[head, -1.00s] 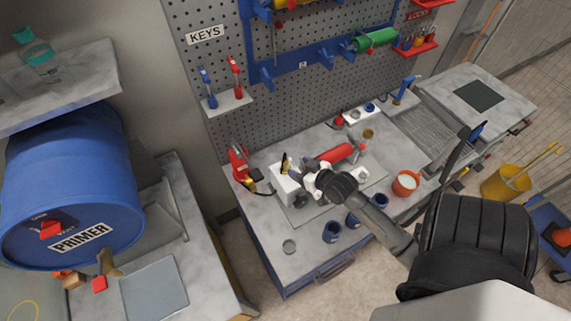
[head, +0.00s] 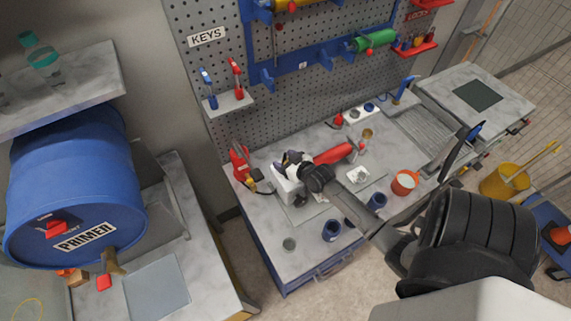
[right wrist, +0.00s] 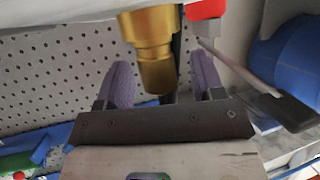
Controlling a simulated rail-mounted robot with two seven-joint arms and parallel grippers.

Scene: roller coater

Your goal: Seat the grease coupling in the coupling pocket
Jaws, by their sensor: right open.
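My right gripper (head: 292,158) is over the white block (head: 286,186) on the workbench. In the right wrist view, its two purple fingers (right wrist: 164,76) are open. A brass stepped cylinder (right wrist: 152,48), which looks like the grease coupling, shows between or just beyond the fingers; I cannot tell whether they touch it. Its upper end meets a pale surface at the picture's top edge. In the head view the cylinder is hidden by my gripper. I cannot make out the coupling pocket. My left gripper is not in view.
The red cylinder (head: 334,154) lies close right of my gripper. A red tool (head: 241,164) stands to its left. Blue cups (head: 332,230) and an orange cup (head: 404,182) stand on the bench. The pegboard (head: 225,70) rises behind. The bench's front left is mostly clear.

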